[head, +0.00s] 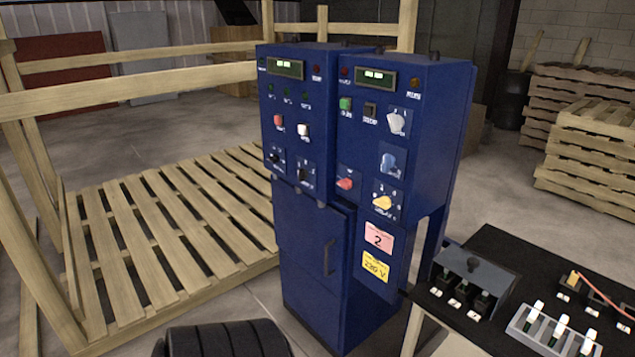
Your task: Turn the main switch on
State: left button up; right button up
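A blue control cabinet (312,235) stands upright in the middle of the head view, with two panels side by side. The right panel has a white rotary knob (396,123), a blue knob (388,162), a yellow knob (382,202), a red control (345,184), a green button (345,103) and a black button (370,111). The left panel has a red switch (278,120), a white switch (303,130) and two dark switches below. Which one is the main switch cannot be read. Both small displays are lit green. Neither gripper shows.
A dark table (428,299) at the lower right holds a grey box with dark switches (473,280) and a light tray (553,335). A wooden pallet (150,240) with rails lies left of the cabinet. Pallets (590,150) are stacked at the right.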

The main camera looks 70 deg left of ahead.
aim_at(347, 184)
jog(key=u, duration=1.95)
